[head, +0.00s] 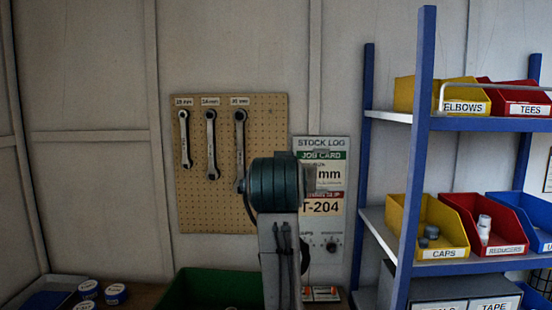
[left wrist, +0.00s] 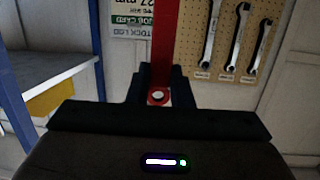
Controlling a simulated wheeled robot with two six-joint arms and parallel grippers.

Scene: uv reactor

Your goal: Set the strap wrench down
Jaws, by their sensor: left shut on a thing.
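The strap wrench (left wrist: 165,38) shows in the left wrist view as a straight red bar running up out of the top of the picture, with a round pale stud at its lower end. My left gripper (left wrist: 160,84) is shut on it, its dark jaws on either side of the red bar. The wrench's far end and any strap are out of the frame. In the head view one of my arm's links and a teal joint fill the lower middle, and neither the wrench nor a gripper shows there. My right gripper is in neither view.
A pegboard (head: 268,185) holds several spanners on the wall, with a job card board (head: 322,257) beside it. A green bin (head: 205,290) and blue-white tubs (head: 115,294) stand on the bench below. A blue-framed shelf (head: 452,123) with labelled bins stands at right.

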